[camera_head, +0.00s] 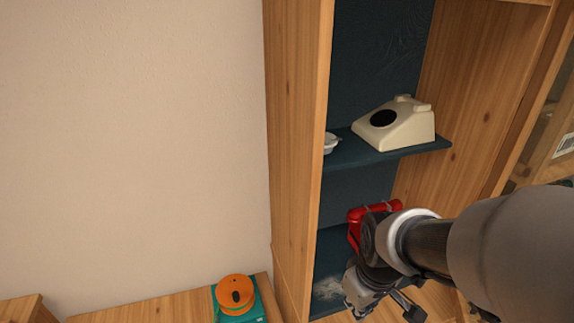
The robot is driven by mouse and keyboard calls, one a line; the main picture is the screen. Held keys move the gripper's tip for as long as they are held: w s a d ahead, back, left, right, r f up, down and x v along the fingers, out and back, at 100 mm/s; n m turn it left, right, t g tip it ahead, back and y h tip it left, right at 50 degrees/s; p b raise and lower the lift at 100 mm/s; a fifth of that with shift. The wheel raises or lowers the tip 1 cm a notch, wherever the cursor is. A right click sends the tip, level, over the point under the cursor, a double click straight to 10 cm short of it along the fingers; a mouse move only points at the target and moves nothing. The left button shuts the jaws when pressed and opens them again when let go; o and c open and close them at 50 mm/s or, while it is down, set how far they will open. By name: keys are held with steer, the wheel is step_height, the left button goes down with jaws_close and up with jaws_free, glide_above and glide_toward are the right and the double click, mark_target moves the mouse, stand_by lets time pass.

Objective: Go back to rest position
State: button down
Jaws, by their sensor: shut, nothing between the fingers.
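My gripper (384,302) shows at the lower right, at the end of my arm, which reaches in from the right edge. It is shut and holds nothing. It hangs in front of the lower part of the wooden shelf unit. A red dial phone (355,231) sits behind my arm on a lower dark shelf, partly hidden by the wrist. A cream dial phone (398,125) with a black dial stands on the shelf above, clear of my arm.
The wooden shelf unit (291,150) has an upright side panel left of my gripper. A small white bowl-like object (330,143) sits on the upper shelf. An orange round object on a teal base (237,297) rests on a low wooden surface at lower left. The wall at left is bare.

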steer(key=s+r+m+t, duration=0.2)
steer(key=s+r+m, duration=0.3)
steer(key=s+r, duration=0.6)
steer(key=shift+s, duration=0.4)
steer(key=shift+w+d, duration=0.1)
steer(key=shift+w, duration=0.05)
